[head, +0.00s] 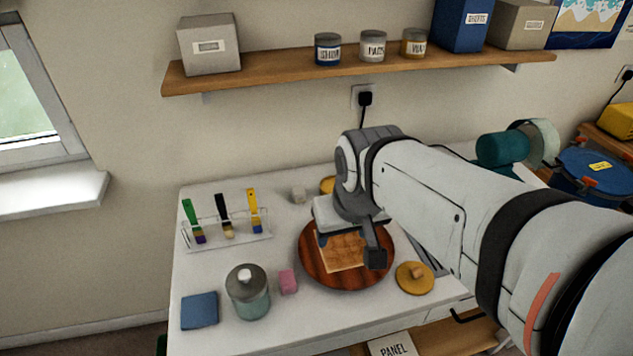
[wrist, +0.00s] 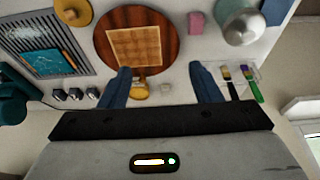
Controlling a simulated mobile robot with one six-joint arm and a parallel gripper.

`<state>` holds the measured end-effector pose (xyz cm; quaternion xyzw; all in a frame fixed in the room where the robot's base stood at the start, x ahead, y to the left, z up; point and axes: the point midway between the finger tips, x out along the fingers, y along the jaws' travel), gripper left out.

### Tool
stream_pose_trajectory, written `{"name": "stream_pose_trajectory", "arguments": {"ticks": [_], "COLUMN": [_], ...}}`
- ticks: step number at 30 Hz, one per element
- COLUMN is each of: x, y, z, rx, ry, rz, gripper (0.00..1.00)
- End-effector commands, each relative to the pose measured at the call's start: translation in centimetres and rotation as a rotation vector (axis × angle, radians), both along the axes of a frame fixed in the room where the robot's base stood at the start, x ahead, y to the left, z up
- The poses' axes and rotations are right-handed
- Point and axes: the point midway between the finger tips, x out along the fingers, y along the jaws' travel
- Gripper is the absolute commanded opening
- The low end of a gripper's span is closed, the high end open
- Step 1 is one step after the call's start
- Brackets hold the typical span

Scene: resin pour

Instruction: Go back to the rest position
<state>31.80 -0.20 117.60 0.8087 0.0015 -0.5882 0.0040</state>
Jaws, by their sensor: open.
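My gripper (head: 349,248) is open and empty above the far part of a round reddish-brown board (head: 325,277) on the white table. A square light-wood grid panel (head: 343,257) lies on the board, partly hidden by my gripper in the head view. In the wrist view my two dark blue fingers (wrist: 160,68) are spread wide apart with nothing between them. The board (wrist: 106,42) and the panel (wrist: 134,47) show beyond the fingertips there. I cannot tell the height of the fingers above the board.
A lidded jar (head: 248,298), a pink block (head: 288,281) and a blue block (head: 199,311) stand left of the board. Brushes sit in a clear rack (head: 226,233) behind. A yellow lid (head: 414,278) lies right. A wooden shelf (head: 290,74) overhangs the back.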

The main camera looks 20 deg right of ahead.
Motion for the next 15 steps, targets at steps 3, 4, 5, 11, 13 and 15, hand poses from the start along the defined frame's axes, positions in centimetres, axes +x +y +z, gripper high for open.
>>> {"name": "stream_pose_trajectory", "arguments": {"ticks": [3, 4, 5, 11, 13, 15], "x": [-1.8, -2.1, -2.2, -2.3, -2.3, -2.3], "y": [0.2, 0.2, 0.3, 0.2, 0.2, 0.2], "z": [-0.3, -0.3, -0.4, -0.4, -0.4, -0.7], "rx": [0.000, 0.000, 0.000, 0.000, 0.000, 0.000], "ry": [0.002, 0.004, 0.005, 0.006, 0.005, 0.006], "rz": [0.001, 0.001, 0.001, 0.001, 0.001, 0.001], "gripper": [0.58, 0.58, 0.58, 0.58, 0.58, 0.58]}}
